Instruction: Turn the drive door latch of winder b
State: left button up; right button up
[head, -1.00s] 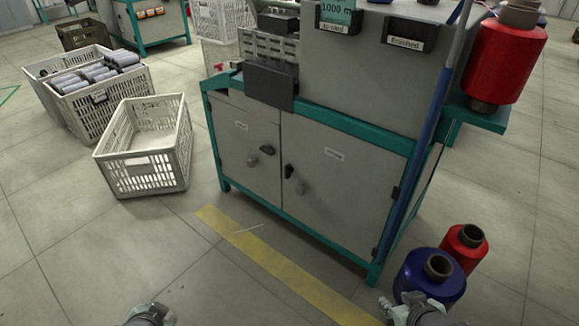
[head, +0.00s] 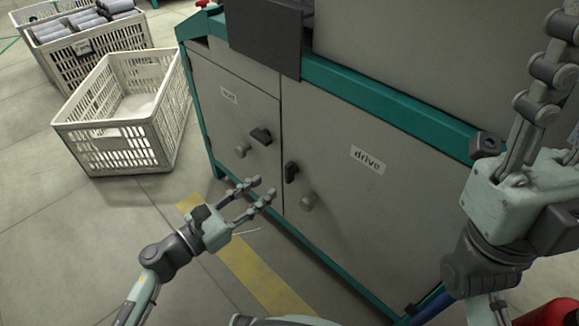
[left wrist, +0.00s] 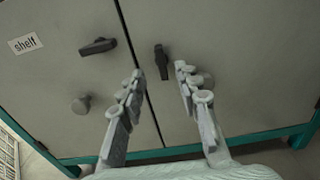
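The drive door (head: 350,200) of the winder cabinet is grey, labelled "drive", and looks closed. Its dark latch (head: 291,171) sits near the door's left edge and is about upright; in the left wrist view the latch (left wrist: 161,60) shows between the fingertips. A round grey knob (head: 308,200) is beside and below it, partly behind a finger in the left wrist view. My left gripper (head: 266,190) is open and empty, its fingers pointing at the cabinet just short of the latch. My right gripper (head: 560,45) is raised at the right edge, partly cut off.
The shelf door (head: 222,115) on the left has its own dark latch (head: 262,136), turned sideways, and a knob (head: 243,149). A white crate (head: 95,130) stands left of the cabinet. A red spool (head: 545,313) is at the bottom right. The floor in front is clear.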

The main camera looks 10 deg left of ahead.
aim_at(286, 171)
pick_arm(q)
jog(key=x, duration=0.7)
jog(key=shift+w+d, duration=0.1)
jog(key=shift+r, duration=0.1)
grip_shut()
